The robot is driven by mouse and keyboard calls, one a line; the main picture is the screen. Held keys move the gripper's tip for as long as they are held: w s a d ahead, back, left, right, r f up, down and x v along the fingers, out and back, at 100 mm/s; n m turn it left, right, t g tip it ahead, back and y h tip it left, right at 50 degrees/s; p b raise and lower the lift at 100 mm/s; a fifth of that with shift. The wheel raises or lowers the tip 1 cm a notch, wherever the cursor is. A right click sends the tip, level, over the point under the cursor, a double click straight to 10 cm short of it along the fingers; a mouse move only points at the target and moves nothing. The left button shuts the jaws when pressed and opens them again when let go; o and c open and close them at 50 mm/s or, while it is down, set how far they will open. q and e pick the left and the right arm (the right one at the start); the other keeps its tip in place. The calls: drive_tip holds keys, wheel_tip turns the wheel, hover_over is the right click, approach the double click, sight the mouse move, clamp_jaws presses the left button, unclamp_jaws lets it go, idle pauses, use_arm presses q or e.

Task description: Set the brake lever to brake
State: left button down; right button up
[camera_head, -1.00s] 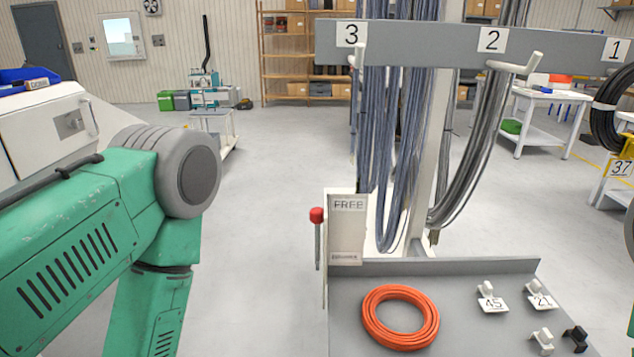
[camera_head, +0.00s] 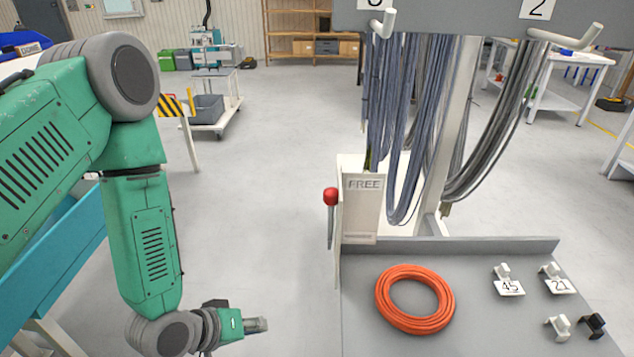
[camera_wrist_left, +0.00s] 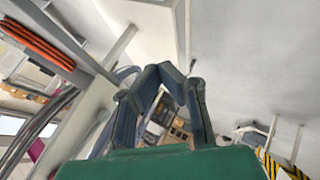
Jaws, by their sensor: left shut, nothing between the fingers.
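The brake lever (camera_head: 331,215) has a red round knob on top of a thin grey shaft. It stands upright with the knob up, at the left side of a pale box (camera_head: 362,210). The box face reads FREE at its top; smaller lettering below is too small to read. My left gripper (camera_head: 262,325) is shut and empty, low and to the left of the lever, apart from it. In the left wrist view its fingers (camera_wrist_left: 163,72) meet at their tips. I cannot make out the lever in that view. My right gripper is not in view.
An orange cable coil (camera_head: 415,298) lies on the grey shelf (camera_head: 470,320), with small numbered hooks to its right. Grey cable bundles (camera_head: 405,130) hang from pegs behind the box. Open floor lies left of the lever. A blue bin (camera_head: 65,265) stands under my left arm.

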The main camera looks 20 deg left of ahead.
use_arm(q)
drive_tip(key=w+r+n+t+h+p, duration=0.15)
drive_tip(key=w+r+n+t, duration=0.35)
drive_tip(key=r, duration=0.6)
drive_tip(key=w+r+n+t+h, duration=0.2)
drive_tip(key=w+r+t+h, duration=0.15)
drive_tip(key=w+r, duration=0.55)
drive_tip(key=r+p, duration=0.1)
drive_tip(key=p, duration=0.1)
hover_over(331, 221)
drive_tip(key=a, duration=0.3)
drive_tip(key=shift+w+a+r+y, duration=0.1)
drive_tip(key=shift+w+r+y, duration=0.1)
drive_tip(key=shift+w+y, duration=0.1)
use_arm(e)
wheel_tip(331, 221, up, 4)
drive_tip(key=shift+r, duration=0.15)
